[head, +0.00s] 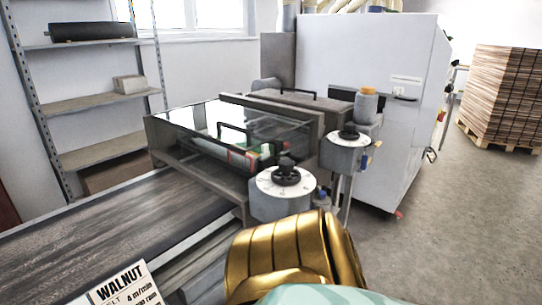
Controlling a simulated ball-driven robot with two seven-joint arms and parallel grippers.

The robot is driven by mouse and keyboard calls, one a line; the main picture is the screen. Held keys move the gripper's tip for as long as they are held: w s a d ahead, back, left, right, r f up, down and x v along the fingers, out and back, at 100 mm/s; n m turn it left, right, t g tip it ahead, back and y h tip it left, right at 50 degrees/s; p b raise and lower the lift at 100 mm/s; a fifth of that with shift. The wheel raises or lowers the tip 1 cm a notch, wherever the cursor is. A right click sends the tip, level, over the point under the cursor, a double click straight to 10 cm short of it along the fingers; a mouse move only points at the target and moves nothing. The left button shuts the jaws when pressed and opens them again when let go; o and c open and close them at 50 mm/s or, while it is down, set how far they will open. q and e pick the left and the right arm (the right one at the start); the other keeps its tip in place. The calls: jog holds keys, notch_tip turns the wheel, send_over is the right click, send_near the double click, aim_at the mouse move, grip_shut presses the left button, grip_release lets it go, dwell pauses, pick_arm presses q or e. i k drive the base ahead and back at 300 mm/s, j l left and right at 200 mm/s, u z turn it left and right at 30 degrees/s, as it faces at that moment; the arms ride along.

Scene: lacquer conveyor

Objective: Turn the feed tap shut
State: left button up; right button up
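No part is clearly marked as the feed tap. A black knob (286,172) sits on a round white dial on top of a grey cylinder at the front corner of the conveyor machine. A second black knob (349,131) on a white dial stands behind it to the right. A small orange-yellow part (377,145) shows beside that second housing, too small to tell what it is. A grey canister with an orange top (368,91) stands just behind. Neither of my grippers is in view.
The grey conveyor belt (110,225) runs along the left, with a WALNUT sign (122,288) at the front. The glass-covered machine (235,130) and large white cabinet (365,70) stand behind. Shelves (95,100) are at left, stacked boards (505,95) at right. The right floor is clear.

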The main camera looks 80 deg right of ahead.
aim_at(364, 161)
jog(key=z, duration=3.4)
